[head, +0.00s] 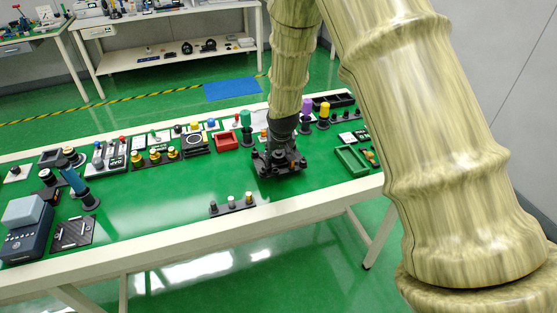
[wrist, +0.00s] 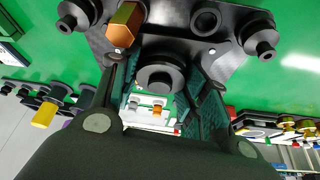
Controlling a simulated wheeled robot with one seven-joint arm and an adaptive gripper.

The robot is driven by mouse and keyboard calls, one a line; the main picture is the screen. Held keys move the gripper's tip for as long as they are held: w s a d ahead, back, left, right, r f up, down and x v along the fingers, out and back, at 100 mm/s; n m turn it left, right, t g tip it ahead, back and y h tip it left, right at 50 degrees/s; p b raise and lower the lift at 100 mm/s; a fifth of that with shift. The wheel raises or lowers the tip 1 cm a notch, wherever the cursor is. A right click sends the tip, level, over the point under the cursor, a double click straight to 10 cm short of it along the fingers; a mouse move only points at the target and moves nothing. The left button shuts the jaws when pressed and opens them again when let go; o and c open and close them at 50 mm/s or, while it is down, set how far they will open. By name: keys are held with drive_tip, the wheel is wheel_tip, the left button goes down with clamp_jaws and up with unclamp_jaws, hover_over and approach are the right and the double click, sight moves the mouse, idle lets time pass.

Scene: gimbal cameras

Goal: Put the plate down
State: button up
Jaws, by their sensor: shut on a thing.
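A dark plate (head: 291,168) with several black knobs on it is near the back right of the green tabletop in the head view. My gripper (head: 281,150) points down at it from above and is shut on it. In the wrist view the plate (wrist: 220,50) fills the top, with an orange hexagonal peg near its left side. There my gripper's two fingers (wrist: 160,80) are on either side of a round black knob of the plate. The plate looks close to the tabletop, but I cannot tell whether it touches it.
A strip with several pegs (head: 232,205) lies near the table's front edge. A red tray (head: 227,141), a green cylinder (head: 246,118), a purple cylinder (head: 307,110) and a green tray (head: 346,164) stand around the plate. The middle-left green surface (head: 160,195) is clear.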

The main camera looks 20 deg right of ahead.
sight(278, 160)
drive_tip(key=shift+f, duration=1.7)
drive_tip(key=shift+f, duration=0.45)
drive_tip(key=o, duration=1.2)
drive_tip(key=shift+r, duration=0.1)
drive_tip(key=shift+r+p, duration=0.35)
drive_tip(key=shift+r, duration=0.1)
drive_tip(key=b+v, duration=0.2)
drive_tip(key=v, duration=0.9)
drive_tip(key=shift+s+r, duration=0.15)
drive_tip(key=shift+r, duration=0.2)
